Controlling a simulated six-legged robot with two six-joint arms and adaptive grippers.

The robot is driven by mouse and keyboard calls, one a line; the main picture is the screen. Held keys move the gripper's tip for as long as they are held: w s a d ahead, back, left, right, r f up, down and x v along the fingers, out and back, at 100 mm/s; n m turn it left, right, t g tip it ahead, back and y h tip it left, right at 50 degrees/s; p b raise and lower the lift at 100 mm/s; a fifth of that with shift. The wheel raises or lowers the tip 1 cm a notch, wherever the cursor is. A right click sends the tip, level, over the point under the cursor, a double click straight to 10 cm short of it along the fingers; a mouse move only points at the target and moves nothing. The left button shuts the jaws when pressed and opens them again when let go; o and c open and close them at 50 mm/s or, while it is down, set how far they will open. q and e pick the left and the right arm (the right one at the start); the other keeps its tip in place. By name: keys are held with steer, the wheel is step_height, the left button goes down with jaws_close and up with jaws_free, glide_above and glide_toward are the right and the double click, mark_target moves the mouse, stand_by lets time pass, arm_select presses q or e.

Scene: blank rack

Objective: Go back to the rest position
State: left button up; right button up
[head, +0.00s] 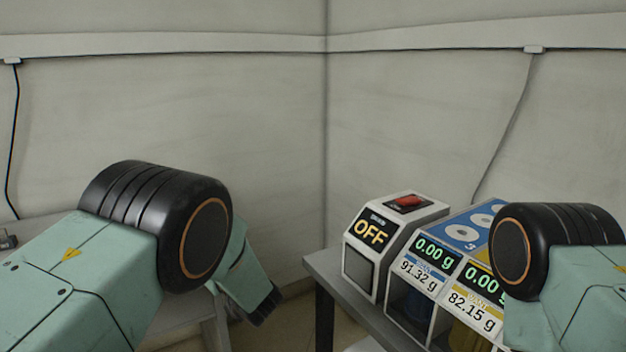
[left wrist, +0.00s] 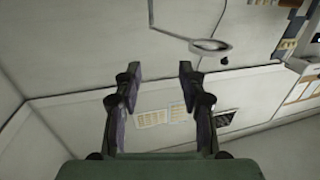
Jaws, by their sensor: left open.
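My left arm comes in from the left in the head view, with its black ribbed joint in front and a green link pointing down to the right. My left gripper (left wrist: 158,75) shows in the left wrist view with its two dark fingers apart and nothing between them. My right arm shows at the right edge of the head view, up to its black ribbed joint. My right gripper is not in view.
A box with an OFF display (head: 370,233) and red button (head: 408,201) stands on a grey table (head: 325,265) at right. Beside it are dispensers (head: 437,258) reading 0.00 g. A ring-shaped thing (left wrist: 210,47) shows in the left wrist view. Walls meet behind.

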arm_select(q)
steer(key=s+f+m+g+h, duration=0.2)
steer(key=s+f+m+h, duration=0.15)
steer(key=s+f, duration=0.6)
steer(key=s+f+m+g+h, duration=0.25)
steer(key=s+f+h, duration=0.35)
steer(key=f, duration=0.6)
steer(key=s+f+g+h, duration=0.1)
steer(key=s+g, duration=0.1)
steer(key=s, duration=0.9)
steer(key=s+d+f+m+g+h, duration=0.1)
steer(key=s+f+g, duration=0.1)
steer(key=s, duration=1)
steer(key=s+f+m+g+h, duration=0.1)
steer(key=s+g, duration=0.3)
steer(key=s, duration=0.8)
steer(key=shift+d+f, duration=0.25)
steer(key=shift+f, duration=0.4)
steer(key=shift+a, duration=0.1)
